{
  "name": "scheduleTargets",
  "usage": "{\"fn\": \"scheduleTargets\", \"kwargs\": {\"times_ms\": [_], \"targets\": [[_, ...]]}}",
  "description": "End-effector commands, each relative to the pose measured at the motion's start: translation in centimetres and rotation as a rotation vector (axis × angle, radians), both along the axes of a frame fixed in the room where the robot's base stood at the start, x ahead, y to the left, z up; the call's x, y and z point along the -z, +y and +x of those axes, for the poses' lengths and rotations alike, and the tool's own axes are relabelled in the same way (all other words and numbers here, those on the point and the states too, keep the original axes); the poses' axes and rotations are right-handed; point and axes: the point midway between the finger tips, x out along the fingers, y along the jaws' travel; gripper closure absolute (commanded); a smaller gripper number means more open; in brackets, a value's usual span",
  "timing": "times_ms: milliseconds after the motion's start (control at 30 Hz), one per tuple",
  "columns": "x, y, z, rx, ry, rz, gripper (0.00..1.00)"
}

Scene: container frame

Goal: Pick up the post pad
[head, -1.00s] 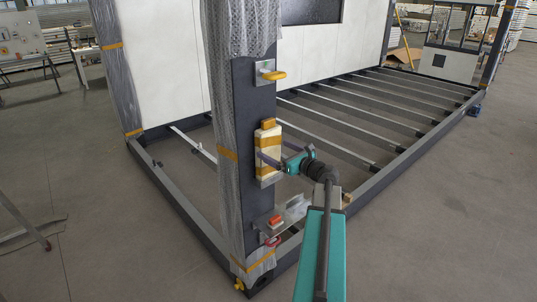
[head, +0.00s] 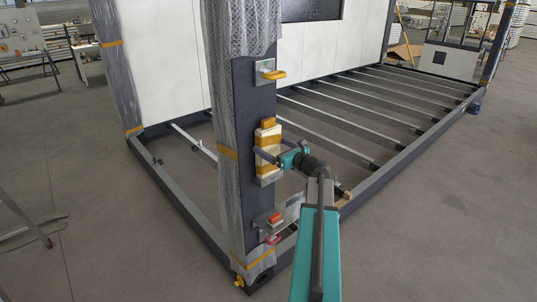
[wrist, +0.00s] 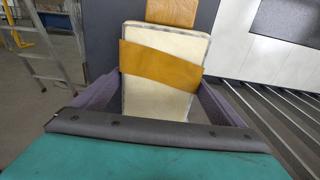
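The post pad (head: 268,136) is a cream block with an orange-yellow band, at the dark post in the middle of the head view. It also shows in the wrist view (wrist: 155,98), tilted a little against the post. My gripper (head: 266,156) is level with the pad, its purple-grey fingers on either side. In the wrist view the fingers (wrist: 160,92) meet the pad's left and right edges with no clear gap. The pad's lower end is hidden behind my gripper's dark front edge in the wrist view.
An orange block (wrist: 172,12) is on the post above the pad. A bracket with a yellow piece (head: 275,75) juts out higher, and a shelf with red pieces (head: 275,219) lower. Floor beams (head: 350,118) lie right of the post. A ladder (wrist: 50,45) stands at left.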

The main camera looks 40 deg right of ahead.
Motion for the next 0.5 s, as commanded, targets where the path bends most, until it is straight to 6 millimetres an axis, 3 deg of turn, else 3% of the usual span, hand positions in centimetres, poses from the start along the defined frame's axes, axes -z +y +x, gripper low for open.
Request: {"fn": "scheduleTargets", "kwargs": {"times_ms": [33, 167, 500], "targets": [[-0.01, -0.02, -0.01, 0.000, 0.000, 0.000, 0.17], [-0.01, -0.02, 0.00, 0.000, 0.000, 0.000, 0.38], [-0.15, -0.01, 0.01, 0.000, -0.001, 0.000, 0.38]]}}
